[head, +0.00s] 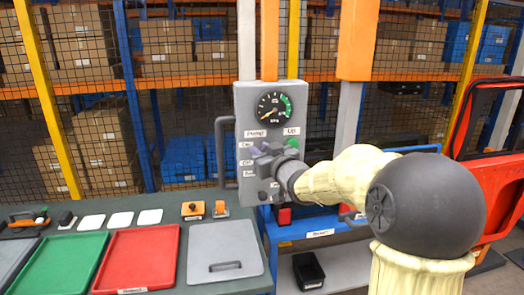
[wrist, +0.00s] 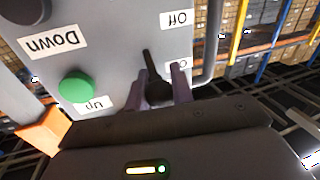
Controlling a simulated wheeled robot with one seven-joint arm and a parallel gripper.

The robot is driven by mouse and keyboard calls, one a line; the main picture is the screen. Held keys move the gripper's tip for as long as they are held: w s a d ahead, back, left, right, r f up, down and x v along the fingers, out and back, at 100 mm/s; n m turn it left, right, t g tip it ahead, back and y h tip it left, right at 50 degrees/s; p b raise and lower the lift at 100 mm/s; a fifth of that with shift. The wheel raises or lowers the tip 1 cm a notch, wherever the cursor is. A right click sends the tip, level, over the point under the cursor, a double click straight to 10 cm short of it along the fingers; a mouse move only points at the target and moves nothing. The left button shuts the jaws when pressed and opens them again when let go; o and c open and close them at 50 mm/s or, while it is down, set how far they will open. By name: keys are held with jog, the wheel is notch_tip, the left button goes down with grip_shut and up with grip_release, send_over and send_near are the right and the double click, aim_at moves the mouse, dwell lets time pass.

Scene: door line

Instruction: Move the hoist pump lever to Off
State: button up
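The grey hoist control box (head: 245,112) carries a gauge, a "Pump" label and a green button. In the wrist view, which is upside down, the dark pump lever (wrist: 152,70) sticks out from the box face (wrist: 125,50). An "Off" label (wrist: 178,18) is beside it, and a second label (wrist: 178,66) is partly hidden by a finger. My gripper (wrist: 160,82) has its two purple-grey fingers on either side of the lever, with gaps showing, so it looks open. In the head view my gripper (head: 266,155) is at the box front and hides the lever.
A green button (wrist: 76,88) with an "Up" label and a "Down" label are on the box near my gripper. A dark handle bar (head: 222,150) runs along the box's left side. The bench (head: 190,215) below holds green, red and grey trays. Mesh fencing and shelves stand behind.

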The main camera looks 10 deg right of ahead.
grip_shut()
